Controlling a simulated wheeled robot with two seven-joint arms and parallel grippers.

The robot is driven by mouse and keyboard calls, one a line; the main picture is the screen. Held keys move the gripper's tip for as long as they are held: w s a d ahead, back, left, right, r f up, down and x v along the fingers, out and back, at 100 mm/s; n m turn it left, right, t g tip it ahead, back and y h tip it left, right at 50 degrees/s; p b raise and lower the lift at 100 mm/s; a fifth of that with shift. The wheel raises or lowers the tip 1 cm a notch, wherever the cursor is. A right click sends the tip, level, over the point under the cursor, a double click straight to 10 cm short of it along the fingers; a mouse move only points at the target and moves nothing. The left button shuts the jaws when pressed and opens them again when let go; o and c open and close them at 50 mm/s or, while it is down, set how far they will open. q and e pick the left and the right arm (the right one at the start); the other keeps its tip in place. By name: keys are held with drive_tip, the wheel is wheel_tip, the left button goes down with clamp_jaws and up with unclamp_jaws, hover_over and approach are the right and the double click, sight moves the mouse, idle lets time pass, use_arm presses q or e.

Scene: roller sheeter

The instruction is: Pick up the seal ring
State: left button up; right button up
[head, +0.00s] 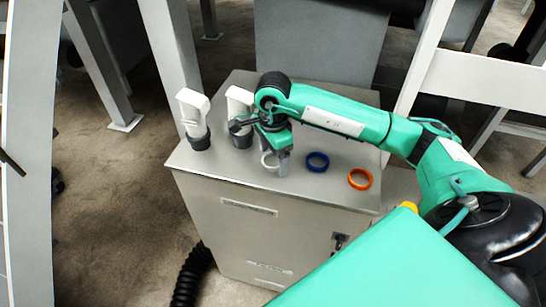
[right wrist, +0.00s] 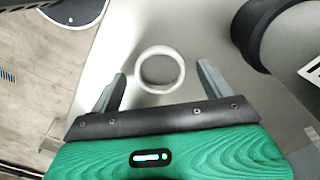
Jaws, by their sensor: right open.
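A white ring (head: 266,162) lies on the grey cabinet top, partly hidden by my right gripper (head: 278,158) in the head view. In the right wrist view the white ring (right wrist: 140,71) shows whole, lying flat between the two spread fingertips of my right gripper (right wrist: 161,75), with a gap on each side. The right gripper is open and holds nothing. A blue ring (head: 317,169) and an orange ring (head: 360,186) lie to its right in the head view. I cannot tell by look which one is called the seal ring. My left gripper is not in view.
Two white-and-dark upright fittings (head: 194,117) and (head: 240,99) stand at the left and back of the cabinet top (head: 205,163). Grey frame posts (head: 172,48) rise behind. The front strip of the top is clear.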

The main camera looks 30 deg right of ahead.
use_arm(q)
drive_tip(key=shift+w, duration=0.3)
use_arm(e)
drive_tip(key=shift+f, duration=0.1)
drive_tip(key=shift+c, duration=0.4)
drive_tip(key=c, duration=1)
drive_tip(key=shift+w+r+b, duration=0.1)
drive_tip(key=shift+r+b, duration=0.25)
drive_tip(key=shift+r, duration=0.4)
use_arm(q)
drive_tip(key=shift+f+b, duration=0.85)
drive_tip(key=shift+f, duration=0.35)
use_arm(e)
drive_tip(key=shift+r, duration=9.3)
